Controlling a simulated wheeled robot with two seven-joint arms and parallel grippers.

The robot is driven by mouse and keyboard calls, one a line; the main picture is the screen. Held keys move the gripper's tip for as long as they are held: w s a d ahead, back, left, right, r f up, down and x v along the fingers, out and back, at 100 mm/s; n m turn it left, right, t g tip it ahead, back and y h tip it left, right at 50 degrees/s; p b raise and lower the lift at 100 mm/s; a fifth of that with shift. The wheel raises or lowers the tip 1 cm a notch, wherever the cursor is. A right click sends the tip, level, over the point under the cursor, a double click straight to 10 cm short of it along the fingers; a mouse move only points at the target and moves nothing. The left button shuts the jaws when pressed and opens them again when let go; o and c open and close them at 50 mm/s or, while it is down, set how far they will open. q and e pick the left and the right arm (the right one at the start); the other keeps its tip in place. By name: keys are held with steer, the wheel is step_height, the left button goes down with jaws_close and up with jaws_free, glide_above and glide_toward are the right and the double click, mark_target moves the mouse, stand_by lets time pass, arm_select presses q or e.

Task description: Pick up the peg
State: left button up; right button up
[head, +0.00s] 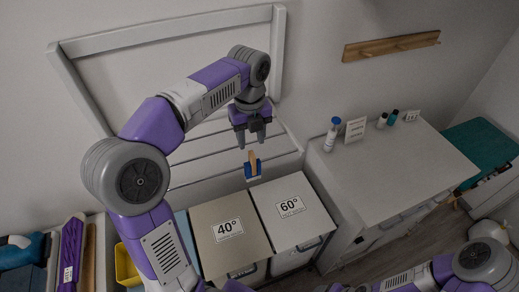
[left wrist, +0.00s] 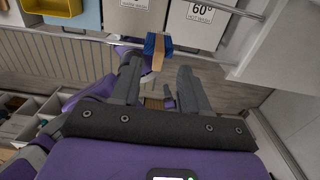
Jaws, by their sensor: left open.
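The peg (head: 253,161) is a small wooden piece with blue parts, in front of the white drying rack in the head view. In the left wrist view the peg (left wrist: 158,54) shows beyond the fingertips, near the middle of the gap. My left gripper (head: 251,140) points down just above the peg in the head view, apart from it. In the left wrist view my left gripper (left wrist: 158,78) is open with nothing between its fingers. I cannot tell what the peg rests on. My right arm shows at the lower right of the head view; its gripper is out of view.
Bins marked 40° (head: 228,250) and 60° (head: 290,205) stand below the peg. The white rack frame (head: 175,28) is on the wall behind. A counter (head: 400,160) with bottles (head: 333,134) is to the right. A yellow bin (head: 126,265) is at the lower left.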

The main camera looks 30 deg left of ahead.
mark_target(252, 154)
arm_select(q)
steer(key=shift+s+d+f, duration=0.1)
steer(key=shift+s+f, duration=0.6)
steer(key=shift+f, duration=0.35)
steer(key=f, duration=0.2)
steer(key=w+f, duration=0.1)
steer(key=f, duration=0.1)
steer(key=shift+d+b, duration=0.2)
steer(key=shift+b, duration=0.15)
steer(key=shift+s+f, duration=0.2)
steer(key=shift+s, duration=0.05)
steer(key=shift+w, duration=0.1)
steer(key=shift+c, duration=0.2)
steer(key=shift+c, duration=1.1)
jaws_close()
